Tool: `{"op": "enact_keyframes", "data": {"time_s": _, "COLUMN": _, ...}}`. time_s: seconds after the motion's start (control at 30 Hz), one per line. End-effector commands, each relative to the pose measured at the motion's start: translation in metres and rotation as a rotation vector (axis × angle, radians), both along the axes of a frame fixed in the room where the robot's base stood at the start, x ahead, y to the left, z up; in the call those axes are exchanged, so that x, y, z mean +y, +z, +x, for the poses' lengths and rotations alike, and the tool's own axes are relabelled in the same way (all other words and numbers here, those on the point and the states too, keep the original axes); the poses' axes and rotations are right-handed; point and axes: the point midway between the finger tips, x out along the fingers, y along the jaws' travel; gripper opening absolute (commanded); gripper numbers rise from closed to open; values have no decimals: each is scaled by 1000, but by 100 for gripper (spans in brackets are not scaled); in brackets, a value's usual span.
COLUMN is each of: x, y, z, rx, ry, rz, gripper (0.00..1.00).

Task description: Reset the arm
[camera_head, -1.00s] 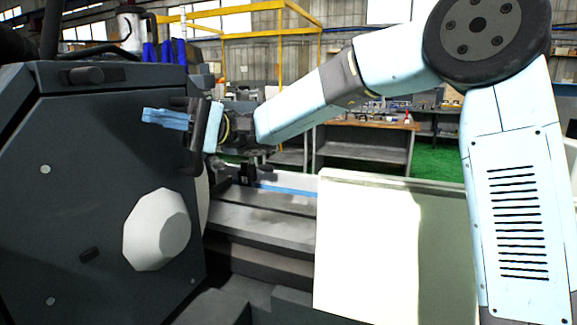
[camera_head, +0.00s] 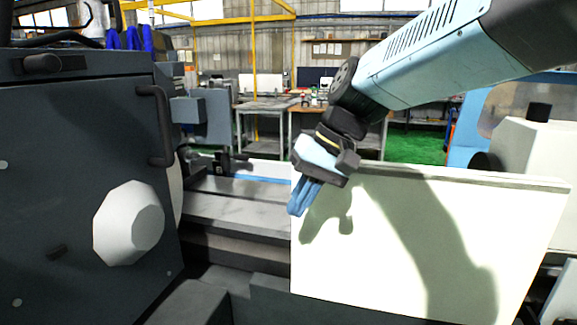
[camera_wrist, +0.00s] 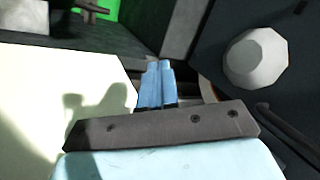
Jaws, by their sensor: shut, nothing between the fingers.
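My gripper (camera_head: 297,207) hangs down from the arm near the left end of a cream panel (camera_head: 420,240), with its blue fingers together and nothing between them. In the wrist view the two blue fingers (camera_wrist: 157,75) lie side by side in the middle, and the cream panel (camera_wrist: 45,110) is at the left. The arm comes in from the upper right and casts a shadow on the panel. I cannot tell whether the fingertips touch the panel.
The dark grinder housing (camera_head: 85,130), with a handle (camera_head: 158,125) and a white faceted knob (camera_head: 128,222), fills the left. The grey machine bed (camera_head: 240,210) runs between housing and panel. Workbenches (camera_head: 265,105) stand behind, with a green floor (camera_head: 415,147) beyond the panel.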

Motion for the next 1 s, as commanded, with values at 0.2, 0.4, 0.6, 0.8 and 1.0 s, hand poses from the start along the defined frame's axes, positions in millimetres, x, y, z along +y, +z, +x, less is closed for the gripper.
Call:
{"op": "enact_keyframes", "data": {"time_s": 0.2, "x": -89, "y": -8, "z": -12, "rx": -182, "ry": -157, "rz": -172, "gripper": 0}}
{"op": "enact_keyframes", "data": {"time_s": 0.4, "x": -162, "y": -14, "z": -29, "rx": -329, "ry": -279, "rz": -300, "gripper": 0}}
{"op": "enact_keyframes", "data": {"time_s": 0.6, "x": -204, "y": -18, "z": -43, "rx": -421, "ry": -351, "rz": -374, "gripper": 0}}
{"op": "enact_keyframes", "data": {"time_s": 0.8, "x": -216, "y": -19, "z": -47, "rx": -447, "ry": -369, "rz": -395, "gripper": 0}}
{"op": "enact_keyframes", "data": {"time_s": 1.0, "x": -216, "y": -19, "z": -47, "rx": -446, "ry": -368, "rz": -394, "gripper": 0}}
